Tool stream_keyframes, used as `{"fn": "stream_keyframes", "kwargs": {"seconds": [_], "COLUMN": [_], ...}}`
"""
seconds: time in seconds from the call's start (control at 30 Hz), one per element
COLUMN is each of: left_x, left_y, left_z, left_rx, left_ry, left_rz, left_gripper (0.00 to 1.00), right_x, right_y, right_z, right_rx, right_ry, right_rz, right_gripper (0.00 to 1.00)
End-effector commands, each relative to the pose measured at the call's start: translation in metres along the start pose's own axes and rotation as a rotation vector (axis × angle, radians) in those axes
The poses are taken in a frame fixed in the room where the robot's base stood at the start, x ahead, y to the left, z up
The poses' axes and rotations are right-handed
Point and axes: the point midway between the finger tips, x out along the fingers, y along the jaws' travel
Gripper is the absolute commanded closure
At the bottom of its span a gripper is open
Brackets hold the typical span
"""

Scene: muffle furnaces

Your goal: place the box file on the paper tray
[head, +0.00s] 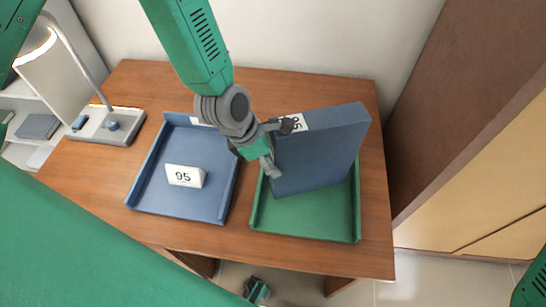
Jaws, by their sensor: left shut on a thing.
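The blue-grey box file (322,152) stands upright at the right of the desk, over the green paper tray (305,228). Its lower edge lies within the tray's outline; I cannot tell whether it touches the tray floor. My left gripper (277,148) is shut on the file's left edge, by a white label partly covered by a finger.
The wooden desk (315,258) carries both trays. A lit lamp (100,125) stands at its back left. A wall is behind, and a brown cabinet (455,95) stands to the right. A narrow bare strip runs along the desk's front.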

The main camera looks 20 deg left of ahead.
Motion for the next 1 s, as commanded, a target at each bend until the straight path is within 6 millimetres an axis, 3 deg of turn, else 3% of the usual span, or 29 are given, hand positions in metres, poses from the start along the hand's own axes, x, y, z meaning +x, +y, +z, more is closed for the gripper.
{"fn": "stream_keyframes", "kwargs": {"seconds": [0.17, 0.2, 0.23, 0.27, 0.67, 1.0], "left_x": [0.001, 0.002, 0.002, 0.002, -0.006, -0.073], "left_y": [-0.002, -0.003, -0.004, -0.004, -0.001, -0.002], "left_z": [0.004, 0.004, 0.005, 0.005, 0.003, 0.005], "left_rx": [0.0, 0.0, 0.0, 0.001, -0.001, 0.0], "left_ry": [0.005, 0.008, 0.009, 0.01, 0.003, 0.001], "left_rz": [0.003, 0.003, 0.003, 0.004, 0.003, 0.006], "left_gripper": [0.95, 0.44, 0.33, 0.3, 0.3, 0.3], "right_x": [0.0, 0.0, 0.0, 0.0, 0.0, -0.002], "right_y": [0.0, 0.0, 0.0, 0.0, 0.0, 0.0], "right_z": [0.0, 0.0, 0.0, 0.0, 0.0, 0.0], "right_rx": [-0.001, -0.001, 0.0, 0.0, 0.0, 0.0], "right_ry": [0.0, 0.0, 0.0, 0.0, 0.0, 0.0], "right_rz": [0.0, 0.0, 0.0, 0.0, 0.0, 0.0], "right_gripper": [1.0, 1.0, 1.0, 1.0, 1.0, 1.0]}}
